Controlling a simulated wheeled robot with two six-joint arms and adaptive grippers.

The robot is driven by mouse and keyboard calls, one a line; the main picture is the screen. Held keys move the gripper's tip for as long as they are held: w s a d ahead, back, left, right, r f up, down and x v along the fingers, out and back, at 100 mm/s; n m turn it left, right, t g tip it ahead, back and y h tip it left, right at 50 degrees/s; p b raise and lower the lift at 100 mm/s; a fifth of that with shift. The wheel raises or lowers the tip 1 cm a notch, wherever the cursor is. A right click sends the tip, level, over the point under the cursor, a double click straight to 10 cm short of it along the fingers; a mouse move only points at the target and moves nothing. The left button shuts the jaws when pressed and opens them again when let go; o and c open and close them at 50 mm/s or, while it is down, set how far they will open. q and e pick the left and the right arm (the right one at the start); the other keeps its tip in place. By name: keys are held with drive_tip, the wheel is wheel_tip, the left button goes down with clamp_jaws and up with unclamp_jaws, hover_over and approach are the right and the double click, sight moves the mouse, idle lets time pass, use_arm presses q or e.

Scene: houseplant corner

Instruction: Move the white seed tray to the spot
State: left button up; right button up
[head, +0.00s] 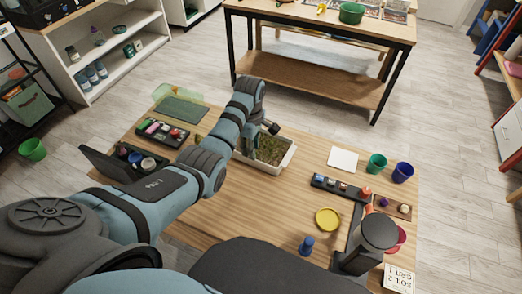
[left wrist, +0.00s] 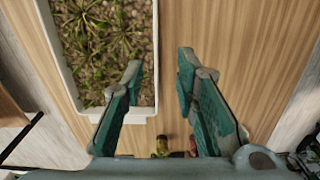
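The white seed tray (head: 284,163), filled with soil and green seedlings, stands on the wooden table, partly hidden by my left gripper. My left gripper (head: 250,150) is at the tray's left end in the head view. In the left wrist view the white seed tray (left wrist: 150,108) fills the left side. There my left gripper (left wrist: 160,65) is open, with one finger over the tray and the other outside it. The tray's long wall runs between the fingertips; I see no grip on it. A flat white square (head: 343,160) lies bare to the right of the tray. My right gripper is not in view.
Green (head: 377,163) and blue (head: 402,172) pots stand right of the white square. A dark rack (head: 325,184) of small items and a yellow dish (head: 327,219) lie nearer. A dark lamp-like object (head: 375,234) stands at front right. Table space between tray and square is clear.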

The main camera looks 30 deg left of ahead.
sight(261, 148)
use_arm(q)
drive_tip(key=f, duration=0.2)
drive_tip(key=f+b, duration=0.1)
drive_tip(key=f, duration=0.1)
drive_tip(key=a+f, duration=0.1)
drive_tip(key=f, duration=0.1)
drive_tip(key=shift+w+f+b, duration=0.1)
drive_tip(key=shift+w+b, duration=0.3)
drive_tip(key=shift+s+d, duration=0.1)
drive_tip(key=shift+s, duration=0.1)
drive_tip(key=shift+c, duration=0.6)
drive_tip(key=shift+w, duration=0.1)
clamp_jaws()
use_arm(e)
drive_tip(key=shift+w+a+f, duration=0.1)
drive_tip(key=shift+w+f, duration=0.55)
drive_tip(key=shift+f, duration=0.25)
